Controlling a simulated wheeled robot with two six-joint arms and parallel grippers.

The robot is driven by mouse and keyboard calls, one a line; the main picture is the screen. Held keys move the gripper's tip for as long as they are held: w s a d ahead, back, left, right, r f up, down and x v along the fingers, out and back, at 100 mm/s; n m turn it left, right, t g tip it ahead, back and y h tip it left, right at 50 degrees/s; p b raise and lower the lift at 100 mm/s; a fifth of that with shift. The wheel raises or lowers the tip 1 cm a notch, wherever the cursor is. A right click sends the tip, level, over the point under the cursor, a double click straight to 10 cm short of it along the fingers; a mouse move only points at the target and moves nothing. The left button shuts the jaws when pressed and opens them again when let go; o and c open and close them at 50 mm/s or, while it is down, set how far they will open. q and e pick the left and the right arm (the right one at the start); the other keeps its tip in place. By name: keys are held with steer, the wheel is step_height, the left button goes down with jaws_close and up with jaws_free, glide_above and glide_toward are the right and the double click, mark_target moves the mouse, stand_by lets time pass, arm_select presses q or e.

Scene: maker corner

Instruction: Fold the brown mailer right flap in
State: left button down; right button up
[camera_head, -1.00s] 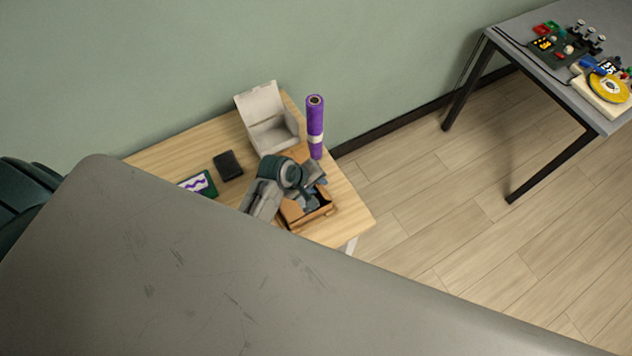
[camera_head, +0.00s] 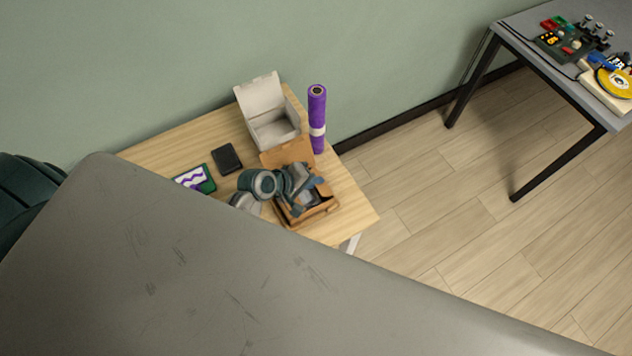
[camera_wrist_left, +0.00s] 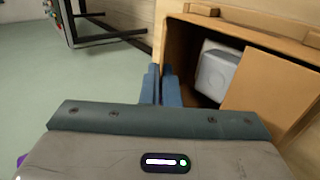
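The brown mailer (camera_head: 325,209) stands open on the wooden table, its lid (camera_head: 288,152) raised at the back. In the left wrist view the mailer (camera_wrist_left: 250,36) shows its opening, with a pale grey item (camera_wrist_left: 217,70) inside. A broad brown panel (camera_wrist_left: 265,95) covers part of the opening there; I cannot tell which flap it is. My left gripper (camera_head: 304,194) is over the mailer and hides part of it. In the wrist view its blue fingertips (camera_wrist_left: 161,72) are together beside the mailer's edge; contact is unclear. My right gripper is not in view.
An open white box (camera_head: 268,125) and a purple roll (camera_head: 317,120) stand behind the mailer. A black wallet-like item (camera_head: 227,158) and a green-and-purple pack (camera_head: 197,179) lie to the left. A grey table (camera_head: 552,67) with parts stands at far right.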

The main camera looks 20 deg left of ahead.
arm_select(q)
steer(key=shift+s+f+t, duration=0.1)
steer(key=shift+f+t, duration=0.1)
steer(key=shift+t, duration=0.1)
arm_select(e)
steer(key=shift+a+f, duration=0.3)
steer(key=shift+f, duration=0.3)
arm_select(q)
steer(key=shift+r, duration=0.1)
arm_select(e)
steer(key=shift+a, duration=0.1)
arm_select(q)
steer(key=c, duration=1.7)
jaws_free()
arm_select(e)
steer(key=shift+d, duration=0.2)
